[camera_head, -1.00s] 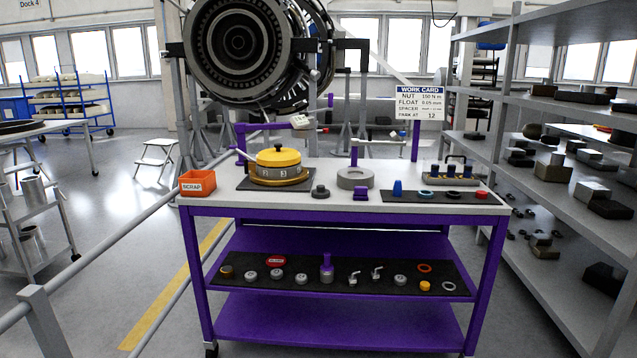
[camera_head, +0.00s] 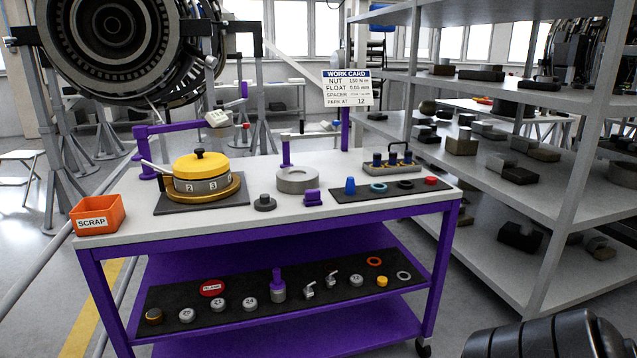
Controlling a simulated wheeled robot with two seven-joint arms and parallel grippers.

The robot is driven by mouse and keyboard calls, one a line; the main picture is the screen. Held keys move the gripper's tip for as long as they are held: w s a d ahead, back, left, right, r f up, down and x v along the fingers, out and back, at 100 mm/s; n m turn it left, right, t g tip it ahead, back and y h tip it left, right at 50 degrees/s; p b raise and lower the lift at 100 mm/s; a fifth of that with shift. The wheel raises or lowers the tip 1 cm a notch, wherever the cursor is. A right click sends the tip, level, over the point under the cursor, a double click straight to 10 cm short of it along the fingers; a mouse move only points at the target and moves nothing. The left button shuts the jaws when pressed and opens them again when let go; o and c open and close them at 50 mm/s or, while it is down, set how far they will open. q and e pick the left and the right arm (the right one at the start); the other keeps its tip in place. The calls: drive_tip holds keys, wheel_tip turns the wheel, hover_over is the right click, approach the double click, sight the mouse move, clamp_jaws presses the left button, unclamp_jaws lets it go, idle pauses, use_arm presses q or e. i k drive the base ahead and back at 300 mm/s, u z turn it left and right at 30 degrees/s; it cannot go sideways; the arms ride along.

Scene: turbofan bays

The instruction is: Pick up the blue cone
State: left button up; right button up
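The blue cone (camera_head: 350,186) stands upright on the dark mat (camera_head: 391,197) at the right half of the cart's white top (camera_head: 239,219). A teal ring lies just right of it, and a small purple block (camera_head: 313,198) sits to its left, off the mat. Nothing covers the cone. A dark, rounded part of my own body shows at the bottom right corner, well apart from the cart. Neither gripper's fingers are in view.
Near the cone are a grey ring (camera_head: 297,179) and a rack with blue-topped pieces (camera_head: 391,163). A yellow-lidded pot (camera_head: 201,172) and an orange scrap bin (camera_head: 97,215) stand left. Grey shelving (camera_head: 473,206) rises close on the right. The lower shelf holds several small parts.

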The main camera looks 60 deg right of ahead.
sight(349, 184)
drive_tip(key=z, duration=0.55)
drive_tip(key=i, duration=0.9)
drive_tip(key=z, duration=0.85)
